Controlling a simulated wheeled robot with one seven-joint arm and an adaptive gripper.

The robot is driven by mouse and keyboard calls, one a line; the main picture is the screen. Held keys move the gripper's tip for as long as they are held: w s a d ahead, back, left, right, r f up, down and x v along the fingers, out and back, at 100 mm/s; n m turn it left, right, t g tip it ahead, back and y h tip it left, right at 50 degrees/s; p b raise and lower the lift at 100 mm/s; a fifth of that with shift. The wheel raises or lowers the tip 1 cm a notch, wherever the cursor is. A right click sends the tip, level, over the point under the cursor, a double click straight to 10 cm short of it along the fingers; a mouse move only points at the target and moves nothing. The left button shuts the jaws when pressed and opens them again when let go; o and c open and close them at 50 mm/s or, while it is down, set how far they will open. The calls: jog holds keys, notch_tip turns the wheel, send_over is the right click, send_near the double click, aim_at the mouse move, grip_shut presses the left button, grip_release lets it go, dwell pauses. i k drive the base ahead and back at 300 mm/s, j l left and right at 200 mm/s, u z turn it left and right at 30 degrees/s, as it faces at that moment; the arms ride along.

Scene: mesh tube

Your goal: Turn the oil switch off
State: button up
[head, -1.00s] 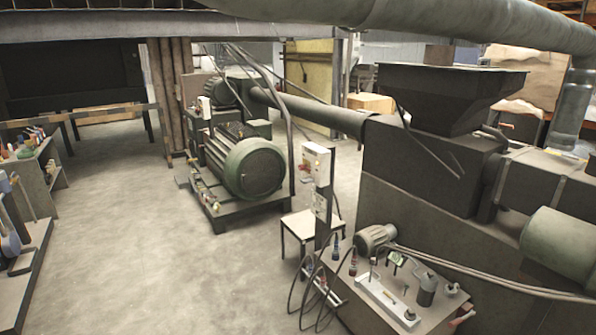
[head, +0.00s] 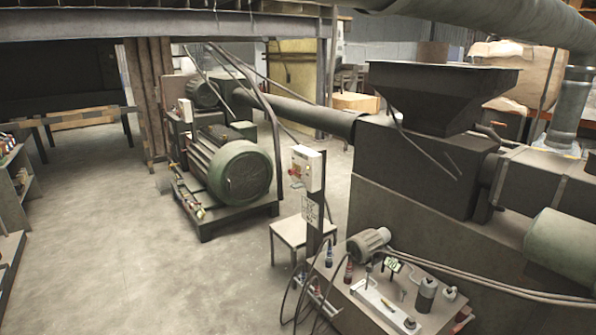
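A pale switch box (head: 306,167) with a red control on its left side is mounted on a dark post, right of the middle in the head view. A second small light box (head: 185,110) is on the motor unit farther back. No label is readable, so I cannot tell which one is the oil switch or how it is set. My gripper is not in view.
A large green motor (head: 238,172) stands on a dark skid behind the post. A white stool (head: 290,233) is beside the post. A bench (head: 345,285) with bottles and a small motor fills the front right, below the hopper machine (head: 435,100).

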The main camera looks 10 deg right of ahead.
aim_at(292, 171)
jog(key=i+j+z, duration=0.2)
jog(key=i+j, duration=0.25)
jog(key=i, duration=0.2)
jog(key=i+j+z, duration=0.15)
jog(key=i+j, duration=0.85)
jog(key=i, duration=0.15)
jog(key=i+j, duration=0.45)
jog(key=i, duration=0.15)
jog(key=i+j, duration=0.45)
jog(key=i, duration=0.15)
jog(key=u, duration=0.05)
